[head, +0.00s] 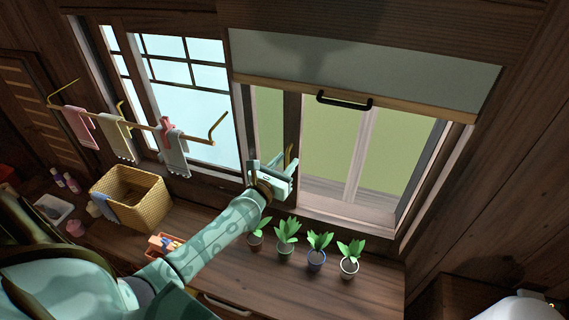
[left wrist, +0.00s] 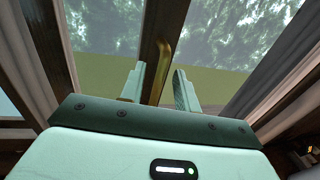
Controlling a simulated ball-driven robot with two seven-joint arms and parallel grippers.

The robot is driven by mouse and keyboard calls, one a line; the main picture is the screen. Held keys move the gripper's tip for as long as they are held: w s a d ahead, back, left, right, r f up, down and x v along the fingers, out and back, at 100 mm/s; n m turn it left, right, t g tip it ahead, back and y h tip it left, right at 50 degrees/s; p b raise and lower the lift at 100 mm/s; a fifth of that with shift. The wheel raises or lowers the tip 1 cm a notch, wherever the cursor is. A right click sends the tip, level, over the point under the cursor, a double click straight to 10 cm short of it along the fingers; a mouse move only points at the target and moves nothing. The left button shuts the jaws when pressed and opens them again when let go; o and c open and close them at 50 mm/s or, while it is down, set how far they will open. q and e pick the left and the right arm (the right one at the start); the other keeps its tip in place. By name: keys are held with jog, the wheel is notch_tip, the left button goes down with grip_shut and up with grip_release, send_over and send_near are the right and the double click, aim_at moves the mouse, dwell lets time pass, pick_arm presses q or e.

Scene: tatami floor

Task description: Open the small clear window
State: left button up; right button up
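The clear window (head: 332,132) is on the right of the wall, below a partly lowered blind. It has a dark upright frame bar (head: 291,115) with a brass handle on it, which shows in the left wrist view (left wrist: 163,68). My left gripper (head: 272,165) is in front of this bar. Its fingers (left wrist: 159,84) are open, one on each side of the brass handle, with gaps visible between. I cannot tell whether the window stands fully shut. My right gripper is in neither view.
The blind has a black handle (head: 344,100). Several potted plants (head: 316,259) stand on the wooden counter (head: 366,290) below the window. A woven basket (head: 150,205), a small orange box (head: 158,243) and a towel rail (head: 190,137) are to the left. A frosted lattice window (head: 195,105) adjoins.

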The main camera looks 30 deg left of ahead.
pick_arm(q)
grip_shut()
jog(key=shift+s+a+f, duration=0.1)
jog(key=shift+a, duration=0.2)
jog(key=a, duration=0.2)
jog(key=s+a+b, duration=0.1)
jog(key=a, duration=0.1)
jog(key=shift+a+b, duration=0.2)
jog(key=shift+b, duration=0.1)
grip_release()
jog(key=shift+d, duration=0.3)
jog(key=shift+a, duration=0.15)
